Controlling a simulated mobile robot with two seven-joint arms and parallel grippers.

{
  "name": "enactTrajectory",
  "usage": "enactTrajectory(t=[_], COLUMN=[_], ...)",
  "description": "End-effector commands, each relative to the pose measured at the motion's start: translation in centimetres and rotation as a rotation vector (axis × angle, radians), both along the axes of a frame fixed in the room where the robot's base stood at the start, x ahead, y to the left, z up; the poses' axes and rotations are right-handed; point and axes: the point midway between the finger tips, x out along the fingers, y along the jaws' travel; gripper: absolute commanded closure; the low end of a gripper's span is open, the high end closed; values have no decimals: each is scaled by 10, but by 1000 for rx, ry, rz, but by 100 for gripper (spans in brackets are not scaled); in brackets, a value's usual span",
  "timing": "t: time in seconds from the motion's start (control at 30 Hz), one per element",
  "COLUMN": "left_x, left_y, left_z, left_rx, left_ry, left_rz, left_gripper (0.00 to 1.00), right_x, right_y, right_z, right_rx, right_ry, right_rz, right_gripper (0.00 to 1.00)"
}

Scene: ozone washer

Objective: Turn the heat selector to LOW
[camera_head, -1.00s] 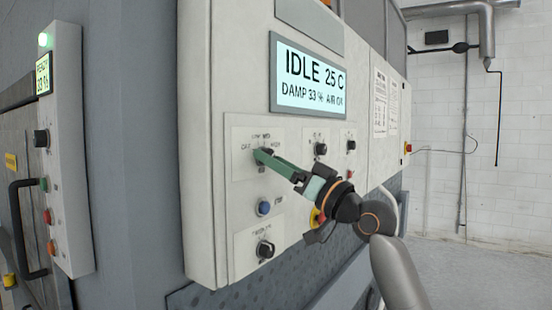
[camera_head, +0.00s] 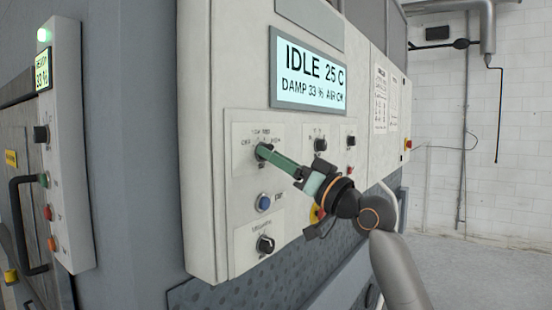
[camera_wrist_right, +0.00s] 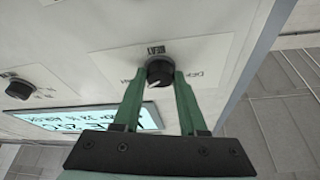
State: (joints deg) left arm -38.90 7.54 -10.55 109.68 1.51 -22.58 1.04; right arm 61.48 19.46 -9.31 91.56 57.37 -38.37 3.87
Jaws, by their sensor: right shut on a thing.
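The heat selector (camera_head: 261,151) is a round black knob on a pale label plate on the machine's front panel. In the right wrist view the knob (camera_wrist_right: 159,72) sits between my two green fingertips, with the HEAT label beside it and OFF to its right. A pale mark shows on the knob's lower left edge there; I cannot tell which setting it points to. My right gripper (camera_head: 266,153) is shut on the knob and also shows in the right wrist view (camera_wrist_right: 160,76). Its fingers partly cover the knob and label in the head view. My left gripper is not in view.
A display (camera_head: 309,76) above reads IDLE 25 C. A blue button (camera_head: 264,203) and another black knob (camera_head: 265,244) sit below the heat selector. More knobs (camera_head: 320,145) are to its right. A second control panel (camera_head: 66,150) stands at left.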

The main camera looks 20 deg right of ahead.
Motion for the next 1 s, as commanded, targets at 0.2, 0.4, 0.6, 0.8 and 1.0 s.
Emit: enactTrajectory(t=[0.2, 0.4, 0.6, 0.8, 1.0], left_x=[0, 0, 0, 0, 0], left_y=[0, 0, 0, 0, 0], left_z=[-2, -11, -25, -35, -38], left_rx=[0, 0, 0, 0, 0], left_ry=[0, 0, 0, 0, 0], left_rz=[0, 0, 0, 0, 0], left_gripper=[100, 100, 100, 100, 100], right_x=[0, 1, 2, 3, 4], right_y=[-1, -1, -3, -4, -5], right_z=[-1, -2, -3, -2, 1], right_rx=[-13, -70, -184, -327, -477], right_ry=[-9, -54, -144, -258, -374], right_rz=[-1, 0, -1, 1, 3], right_gripper=[100, 100, 100, 100, 100])
